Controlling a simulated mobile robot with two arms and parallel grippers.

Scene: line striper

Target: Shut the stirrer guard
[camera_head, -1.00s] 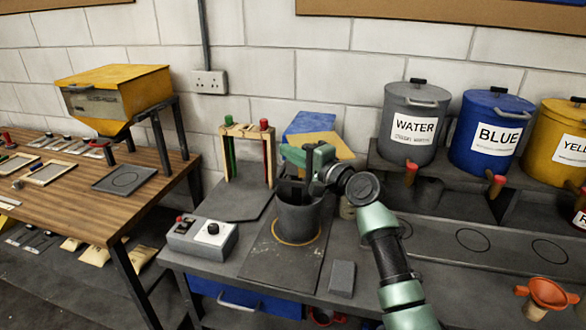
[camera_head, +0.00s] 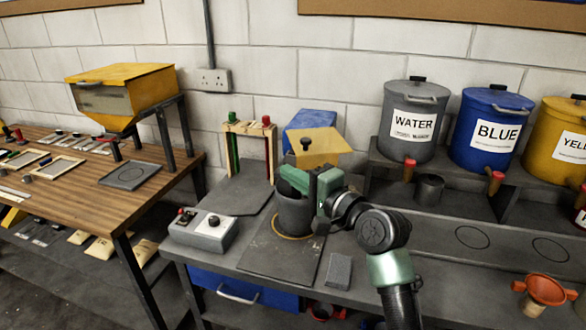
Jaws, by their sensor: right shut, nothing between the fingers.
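The stirrer guard appears to be the yellow panel (camera_head: 318,142) with a black knob (camera_head: 305,144), in front of a blue housing (camera_head: 311,118) behind the dark grey pot (camera_head: 294,215). How far its lower edge is from the pot is hidden by my arm. My right gripper (camera_head: 292,180) is shut and empty. Its green body covers the right side of the pot. It is below the knob and apart from it; whether it touches the pot or panel I cannot tell. My left gripper is not in view.
A grey control box (camera_head: 203,229) with knobs stands left of the pot. A grey block (camera_head: 338,271) lies in front. Labelled drums and a small grey can (camera_head: 429,189) stand at right. A wooden frame (camera_head: 250,150) with red and green tops stands behind left.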

